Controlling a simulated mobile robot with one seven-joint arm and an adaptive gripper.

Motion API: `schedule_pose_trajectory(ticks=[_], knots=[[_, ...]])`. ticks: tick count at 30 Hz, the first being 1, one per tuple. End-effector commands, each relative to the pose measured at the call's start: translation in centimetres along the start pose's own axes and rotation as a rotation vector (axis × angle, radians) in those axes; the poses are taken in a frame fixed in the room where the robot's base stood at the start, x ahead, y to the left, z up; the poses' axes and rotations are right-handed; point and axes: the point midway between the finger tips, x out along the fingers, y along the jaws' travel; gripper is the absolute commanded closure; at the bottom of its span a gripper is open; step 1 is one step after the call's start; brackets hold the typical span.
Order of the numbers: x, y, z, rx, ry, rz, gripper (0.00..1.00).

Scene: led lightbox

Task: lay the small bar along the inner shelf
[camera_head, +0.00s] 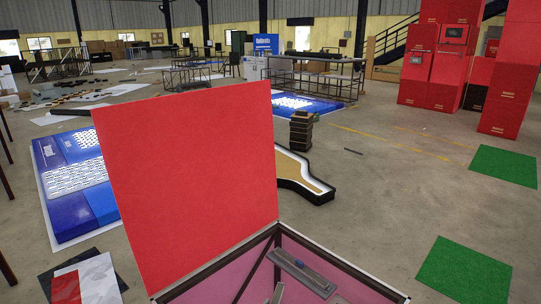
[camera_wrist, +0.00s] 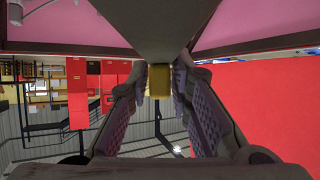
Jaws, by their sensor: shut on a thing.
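In the wrist view my gripper (camera_wrist: 160,85) has its two fingers closed in on a small yellow block (camera_wrist: 159,78), seen end-on between the fingertips. I take it for the small bar; its length is hidden. A dark grey strip (camera_wrist: 155,30) runs just beyond the fingertips, with pink panels on both sides. Whether the bar touches this strip I cannot tell. In the head view an open box with pink inner faces (camera_head: 258,283) fills the bottom edge. A grey elongated piece (camera_head: 303,276) shows over its inside. The inner shelf is not clearly made out.
A large red panel (camera_head: 190,185) stands upright at the box's left and rear side. A black-edged bottle-shaped sign (camera_head: 305,177) and blue panels (camera_head: 75,180) lie behind. Red cabinets (camera_head: 435,55) stand at the back right. Floor to the right is mostly clear, with green mats (camera_head: 465,272).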

Motion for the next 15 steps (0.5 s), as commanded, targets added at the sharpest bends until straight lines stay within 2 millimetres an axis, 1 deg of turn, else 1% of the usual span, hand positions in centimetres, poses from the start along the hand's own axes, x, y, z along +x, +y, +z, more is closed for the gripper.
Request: schedule_pose_trajectory(ticks=[1,3,6,10,15], knots=[[1.4,0.1,2.5,-0.003,-0.001,0.002,1.00],[2.4,0.0,4.3,-0.002,-0.001,0.001,1.00],[3.5,0.1,6.3,-0.002,0.000,0.001,1.00],[4.0,0.1,7.5,-0.001,0.000,0.000,1.00],[4.0,0.1,7.5,0.000,0.000,-0.001,1.00]])
